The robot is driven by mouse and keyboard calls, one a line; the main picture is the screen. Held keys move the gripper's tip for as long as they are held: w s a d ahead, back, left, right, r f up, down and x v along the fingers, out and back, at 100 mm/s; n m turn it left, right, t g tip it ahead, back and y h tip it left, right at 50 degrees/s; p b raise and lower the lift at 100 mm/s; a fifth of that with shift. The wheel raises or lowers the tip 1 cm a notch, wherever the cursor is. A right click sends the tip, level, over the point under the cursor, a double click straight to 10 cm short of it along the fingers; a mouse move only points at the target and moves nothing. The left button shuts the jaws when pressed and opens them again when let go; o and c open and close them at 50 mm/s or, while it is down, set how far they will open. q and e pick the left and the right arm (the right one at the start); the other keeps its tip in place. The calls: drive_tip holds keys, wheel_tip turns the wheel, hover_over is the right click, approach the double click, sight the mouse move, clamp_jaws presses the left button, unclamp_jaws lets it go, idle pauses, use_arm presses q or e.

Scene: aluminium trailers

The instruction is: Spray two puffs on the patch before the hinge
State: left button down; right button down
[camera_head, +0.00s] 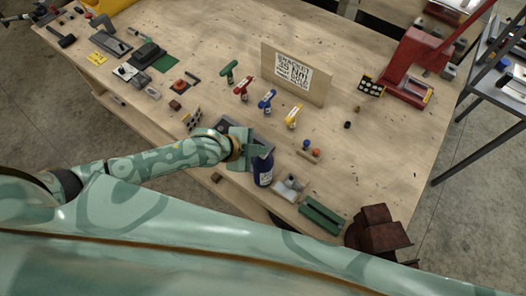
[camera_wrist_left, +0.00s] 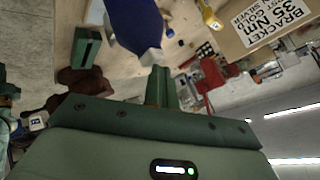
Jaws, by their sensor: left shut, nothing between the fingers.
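A dark blue bottle with a pale label (camera_head: 263,168) stands upright near the bench's front edge. It also shows at the top of the left wrist view (camera_wrist_left: 138,20), with a pale tip toward the fingers. My left gripper (camera_head: 248,148) is beside the bottle's top in the head view. Its fingers (camera_wrist_left: 161,86) are shut with nothing between them. Whether they touch the bottle, I cannot tell. A grey metal piece on a pale base (camera_head: 289,188) lies right of the bottle; I cannot tell if it is the hinge. I cannot make out a patch. My right gripper is not in view.
A green block (camera_head: 322,214) and a dark red vise (camera_head: 376,232) are at the front right. Several coloured T-handled tools (camera_head: 268,100) stand behind, before a bracket sign (camera_head: 296,74). A red press (camera_head: 412,68) is at the back right. Bare bench lies at right.

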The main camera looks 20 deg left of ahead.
use_arm(q)
drive_tip(key=shift+r+p, duration=0.3)
drive_tip(key=shift+p, duration=0.1)
wheel_tip(320, 180, up, 4)
drive_tip(key=p, duration=0.3)
drive_tip(key=shift+p, duration=0.4)
drive_tip(key=shift+r+p, duration=0.35)
drive_tip(key=shift+r, duration=0.75)
drive_tip(key=shift+f, duration=0.1)
